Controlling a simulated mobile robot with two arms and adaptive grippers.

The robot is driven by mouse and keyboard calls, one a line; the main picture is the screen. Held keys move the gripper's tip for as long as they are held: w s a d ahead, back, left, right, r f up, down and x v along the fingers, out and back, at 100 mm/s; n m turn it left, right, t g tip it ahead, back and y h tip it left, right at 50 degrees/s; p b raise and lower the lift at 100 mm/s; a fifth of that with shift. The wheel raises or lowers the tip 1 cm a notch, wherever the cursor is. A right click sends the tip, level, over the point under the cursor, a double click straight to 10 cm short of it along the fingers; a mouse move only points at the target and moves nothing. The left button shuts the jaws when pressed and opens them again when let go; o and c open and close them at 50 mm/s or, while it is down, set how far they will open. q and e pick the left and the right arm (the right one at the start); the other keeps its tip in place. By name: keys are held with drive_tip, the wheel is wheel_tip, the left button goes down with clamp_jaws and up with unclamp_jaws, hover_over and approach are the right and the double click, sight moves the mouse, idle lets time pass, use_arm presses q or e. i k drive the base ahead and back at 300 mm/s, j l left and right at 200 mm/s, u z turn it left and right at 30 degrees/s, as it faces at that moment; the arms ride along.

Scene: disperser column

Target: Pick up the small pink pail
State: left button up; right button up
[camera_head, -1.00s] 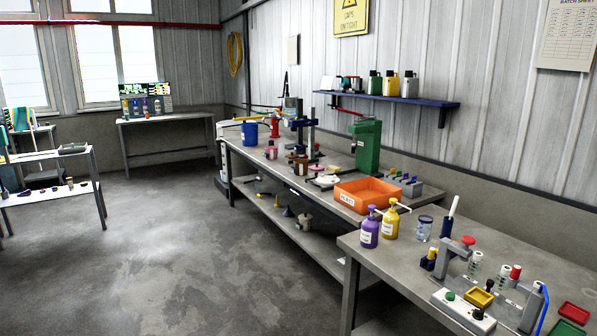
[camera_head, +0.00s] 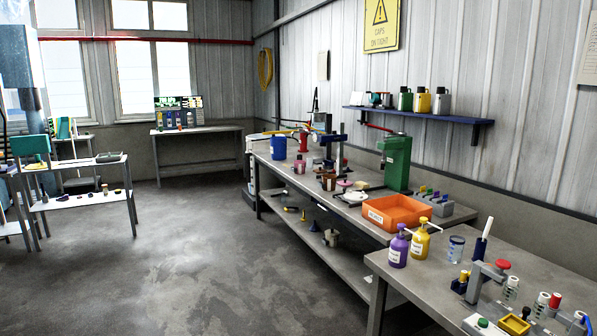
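A small pink pail-like container (camera_head: 299,166) stands on the far part of the long grey workbench (camera_head: 330,206) against the right wall. It is small in the picture, so I cannot make out its details. It is close to a blue bucket (camera_head: 278,147) and a brown container (camera_head: 328,182). Neither of my grippers shows in this view.
An orange bin (camera_head: 397,213) sits on the bench, with a green machine (camera_head: 396,162) behind it. Purple (camera_head: 398,248) and yellow (camera_head: 420,241) pump bottles stand on the nearer bench. The concrete floor left of the benches is open. A shelf table (camera_head: 85,197) stands at left.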

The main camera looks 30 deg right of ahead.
sight(300, 165)
drive_tip(key=i+z, duration=0.15)
drive_tip(key=i, duration=4.9)
drive_tip(key=i+z, duration=0.4)
drive_tip(key=i+j+z, duration=0.15)
drive_tip(key=i+z, duration=0.2)
drive_tip(key=i+j+z, duration=0.2)
drive_tip(key=i+z, duration=0.2)
drive_tip(key=i+j+z, duration=0.35)
